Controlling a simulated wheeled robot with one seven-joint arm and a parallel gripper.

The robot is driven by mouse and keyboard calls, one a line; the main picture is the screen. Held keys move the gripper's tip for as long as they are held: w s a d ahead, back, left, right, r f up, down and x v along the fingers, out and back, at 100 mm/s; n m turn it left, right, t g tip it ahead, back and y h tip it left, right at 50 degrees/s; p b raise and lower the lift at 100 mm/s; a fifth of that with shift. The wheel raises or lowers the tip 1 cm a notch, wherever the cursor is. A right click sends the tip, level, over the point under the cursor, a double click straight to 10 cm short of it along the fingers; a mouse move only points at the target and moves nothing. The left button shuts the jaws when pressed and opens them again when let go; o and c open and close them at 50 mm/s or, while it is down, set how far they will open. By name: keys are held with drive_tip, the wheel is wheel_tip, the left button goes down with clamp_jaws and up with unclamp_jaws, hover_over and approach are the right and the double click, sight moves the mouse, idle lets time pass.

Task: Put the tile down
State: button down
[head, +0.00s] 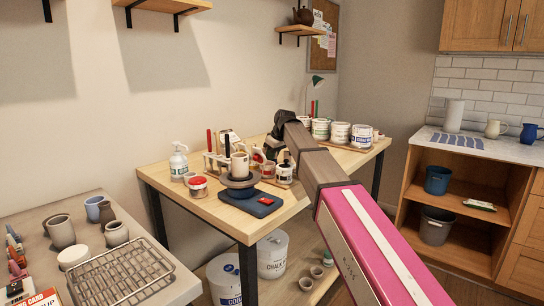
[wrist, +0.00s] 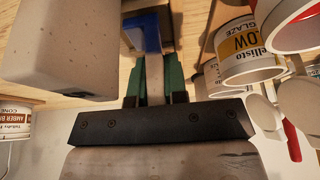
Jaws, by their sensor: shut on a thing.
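In the wrist view my gripper (wrist: 153,72) is shut, its two green fingers on either side of a narrow, pale grey-beige piece that looks like the tile (wrist: 155,82). A blue patch (wrist: 140,33) shows just beyond the fingertips; I cannot tell whether it is part of the tile or a separate thing. In the head view my dark gripper (head: 279,138) is over the back right part of the wooden table (head: 215,212), among jars. The tile cannot be made out there, and its contact with the table cannot be judged.
In the wrist view a yellow-labelled glaze jar (wrist: 247,50) is close on the right and a large pale block (wrist: 70,45) on the left. In the head view white tubs (head: 340,133) stand behind right, a turntable (head: 240,181) in front.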

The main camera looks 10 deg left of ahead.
drive_tip(key=shift+f, duration=0.1)
drive_tip(key=c, duration=1.1)
unclamp_jaws()
drive_tip(key=shift+c, duration=0.2)
drive_tip(key=v, duration=1.2)
